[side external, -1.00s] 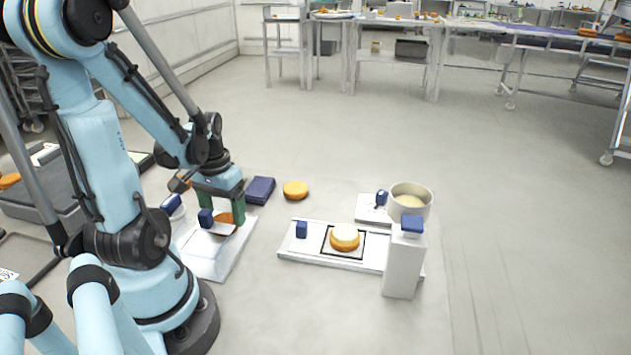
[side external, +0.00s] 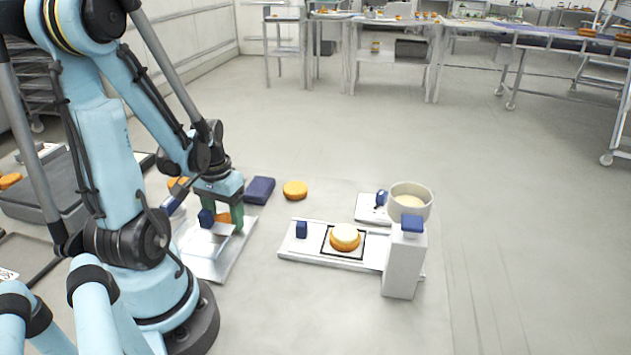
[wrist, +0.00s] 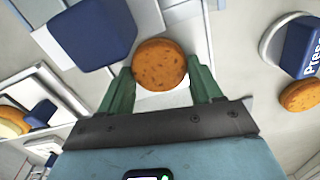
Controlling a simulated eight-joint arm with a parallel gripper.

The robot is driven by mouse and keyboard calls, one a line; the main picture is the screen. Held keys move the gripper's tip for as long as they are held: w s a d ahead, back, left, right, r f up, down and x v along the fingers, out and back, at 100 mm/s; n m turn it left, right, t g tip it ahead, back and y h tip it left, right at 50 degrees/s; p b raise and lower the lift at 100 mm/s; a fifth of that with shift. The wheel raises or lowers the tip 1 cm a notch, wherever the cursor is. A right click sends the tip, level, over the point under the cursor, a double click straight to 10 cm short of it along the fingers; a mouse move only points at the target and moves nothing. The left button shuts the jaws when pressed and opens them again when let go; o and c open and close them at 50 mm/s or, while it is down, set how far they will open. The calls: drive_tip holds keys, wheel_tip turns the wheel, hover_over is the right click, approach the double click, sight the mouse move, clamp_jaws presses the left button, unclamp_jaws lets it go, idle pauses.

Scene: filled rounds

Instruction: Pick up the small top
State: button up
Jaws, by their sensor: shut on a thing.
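The small top, a brown-orange speckled round (wrist: 160,64), sits between the two green fingers of my gripper (wrist: 161,78) in the wrist view. The fingers press on its opposite sides, so my gripper is shut on it. In the side view my gripper (side external: 222,218) is low over the white tray at the left, and the top (side external: 225,217) shows partly behind a blue block (side external: 206,217). I cannot tell whether the top is clear of the surface beneath it.
A white board (side external: 300,254) holds a cream-topped round (side external: 344,237) in a black frame. A white post with a blue cap (side external: 404,265) and a round pan (side external: 410,189) stand to its right. Another orange round (side external: 295,190) lies behind, beside a dark blue block (side external: 260,190). Open floor lies farther right.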

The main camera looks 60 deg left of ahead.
drive_tip(key=shift+r, duration=0.1)
drive_tip(key=shift+r, duration=1)
wheel_tip(320, 180, up, 2)
drive_tip(key=w+d+r, duration=0.4)
drive_tip(key=d+r, duration=0.3)
drive_tip(key=d, duration=0.4)
approach(346, 230)
drive_tip(key=shift+f, duration=2.55)
drive_tip(key=shift+f, duration=0.8)
drive_tip(key=o, duration=0.8)
